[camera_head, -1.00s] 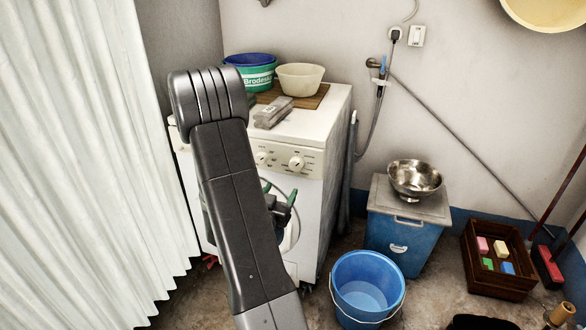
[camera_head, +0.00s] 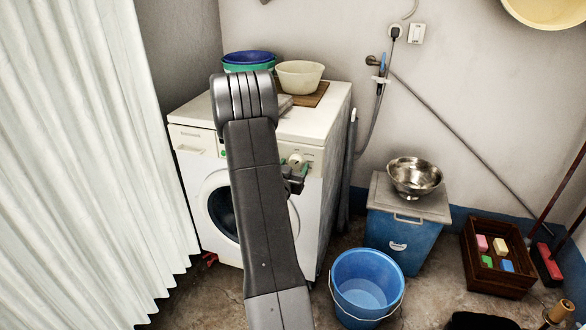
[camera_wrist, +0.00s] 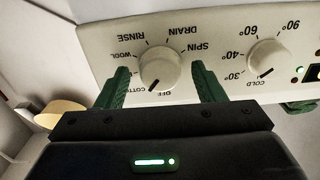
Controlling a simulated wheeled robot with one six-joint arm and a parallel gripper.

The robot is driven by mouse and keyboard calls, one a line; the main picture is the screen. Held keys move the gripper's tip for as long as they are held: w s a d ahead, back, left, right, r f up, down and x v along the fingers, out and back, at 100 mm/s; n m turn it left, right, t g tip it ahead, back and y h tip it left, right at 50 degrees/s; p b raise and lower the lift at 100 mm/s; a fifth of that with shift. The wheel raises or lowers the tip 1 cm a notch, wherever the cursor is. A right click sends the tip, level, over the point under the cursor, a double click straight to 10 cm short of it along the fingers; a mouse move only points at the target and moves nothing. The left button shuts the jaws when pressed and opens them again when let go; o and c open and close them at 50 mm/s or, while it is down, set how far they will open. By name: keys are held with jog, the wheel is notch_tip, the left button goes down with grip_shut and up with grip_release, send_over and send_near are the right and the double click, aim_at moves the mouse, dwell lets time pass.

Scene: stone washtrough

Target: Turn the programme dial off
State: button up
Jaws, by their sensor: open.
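The programme dial (camera_wrist: 160,67) is a round cream knob on the washing machine's panel. Labels around it include RINSE, DRAIN, SPIN, OFF and a partly hidden COTTON. Its dark pointer line faces the gripper side, near COTTON and OFF; I cannot tell exactly which. My gripper (camera_wrist: 159,70) is open, its green fingers one on each side of the dial with gaps showing. In the head view the dial (camera_head: 297,159) shows just above my gripper (camera_head: 294,180), partly covered. The temperature dial (camera_wrist: 268,58), marked 30 to 90 degrees, sits beside it.
The washing machine (camera_head: 312,215) carries a cream bowl (camera_head: 300,77) and a blue and green tub (camera_head: 248,62). A blue bucket (camera_head: 366,290) stands on the floor close to its front right. A white curtain (camera_head: 85,170) hangs at left.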

jog(key=shift+c, duration=0.4)
jog(key=c, duration=0.9)
jog(key=shift+n, duration=0.3)
jog(key=n, duration=0.3)
jog(key=shift+n, duration=2.1)
jog(key=o, duration=1)
